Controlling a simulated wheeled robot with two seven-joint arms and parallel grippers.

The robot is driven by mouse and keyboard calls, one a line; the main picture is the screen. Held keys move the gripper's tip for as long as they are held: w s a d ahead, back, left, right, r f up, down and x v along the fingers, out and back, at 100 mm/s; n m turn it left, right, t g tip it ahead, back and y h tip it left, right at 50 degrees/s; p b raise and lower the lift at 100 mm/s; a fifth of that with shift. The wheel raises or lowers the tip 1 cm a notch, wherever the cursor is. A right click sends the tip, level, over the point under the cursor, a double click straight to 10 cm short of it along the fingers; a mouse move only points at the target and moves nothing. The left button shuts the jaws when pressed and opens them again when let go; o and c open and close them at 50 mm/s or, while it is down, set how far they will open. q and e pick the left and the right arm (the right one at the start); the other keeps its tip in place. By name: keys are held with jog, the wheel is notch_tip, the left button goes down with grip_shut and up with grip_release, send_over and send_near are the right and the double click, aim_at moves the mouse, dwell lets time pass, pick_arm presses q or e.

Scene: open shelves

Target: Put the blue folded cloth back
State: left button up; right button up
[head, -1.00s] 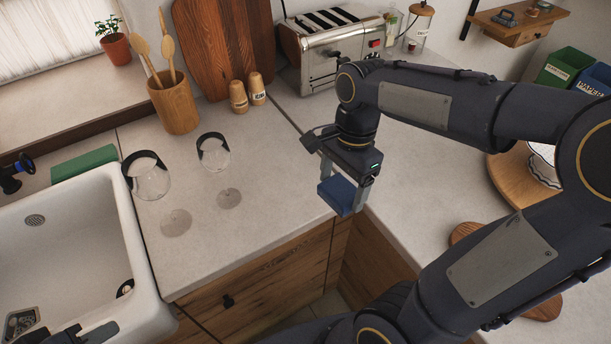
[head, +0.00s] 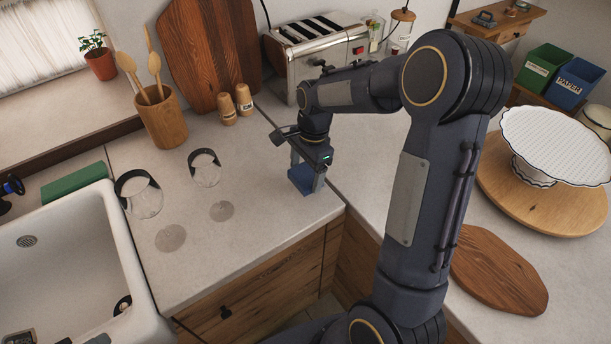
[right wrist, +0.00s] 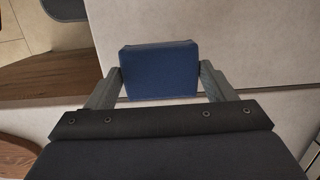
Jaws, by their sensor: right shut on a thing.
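The blue folded cloth (head: 301,181) is between the fingers of my right gripper (head: 306,176), which is shut on it. In the head view it is over the counter (head: 262,228), near the inner corner in front of the toaster. I cannot tell whether its underside touches the counter. In the right wrist view the cloth (right wrist: 159,70) is held flat between both fingers of the right gripper (right wrist: 160,82), with counter surface behind it. My left gripper is not in view.
Two clear glasses with dark rims (head: 140,197) (head: 205,168) stand left of the cloth. A toaster (head: 318,48), shakers (head: 244,99) and a utensil holder (head: 162,114) stand behind. The sink (head: 75,265) is at left. A cake stand (head: 560,146) and wooden board (head: 497,268) are at right.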

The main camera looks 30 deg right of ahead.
aim_at(307, 172)
jog(key=shift+w+f, duration=0.2)
jog(key=shift+f, duration=1.65)
jog(key=o, duration=1)
jog(key=shift+c, duration=0.2)
jog(key=shift+r, duration=0.1)
